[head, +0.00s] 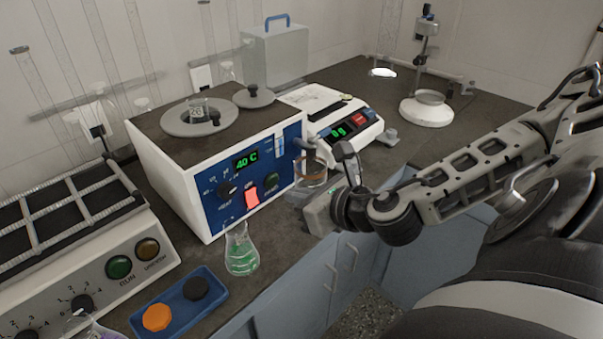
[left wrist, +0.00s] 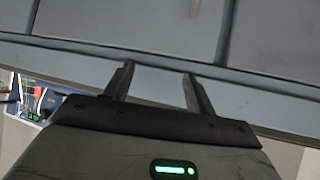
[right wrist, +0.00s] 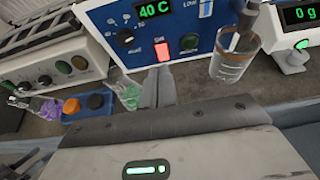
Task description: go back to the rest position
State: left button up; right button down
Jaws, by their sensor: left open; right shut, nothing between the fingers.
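My right gripper (head: 292,197) is over the front edge of the bench, before the blue panel of the white water bath (head: 245,170). In the right wrist view its fingers (right wrist: 163,85) are shut with nothing between them. A glass beaker (right wrist: 232,62) stands just to the right of these fingers and shows partly behind the gripper in the head view (head: 314,180). My left gripper is outside the head view. In the left wrist view its fingers (left wrist: 156,85) are open and empty, in front of a grey cabinet face (left wrist: 120,30).
A flask of green liquid (head: 241,252) and a blue tray (head: 180,300) with orange and black discs stand near the bench edge. The shaker (head: 110,262) is at left. A balance (head: 345,130) stands right of the bath. Cabinets (head: 320,290) are below the bench.

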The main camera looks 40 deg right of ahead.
jog(key=shift+s+r, duration=0.2)
dwell(0.5)
jog(key=s+a+f+m+g, duration=0.2)
jog(key=a+f+m, duration=0.4)
jog(key=a+m, duration=0.85)
jog(key=s+d+f+m+g, duration=0.1)
jog(key=s+f+m+g, duration=0.4)
jog(key=m, duration=0.5)
jog(key=s+d+f+m+g, duration=0.25)
jog(key=s+m, duration=0.45)
jog(key=m, duration=0.4)
jog(key=w+a+f+n+t+y, duration=0.1)
jog(key=w+a+f+t+y, duration=0.1)
jog(key=w+a+f+t, duration=0.3)
notch_tip(320, 180, down, 3)
jog(key=shift+w+a+f+t, duration=0.2)
jog(key=shift+w+a+t, duration=0.2)
jog(key=shift+w+t, duration=0.3)
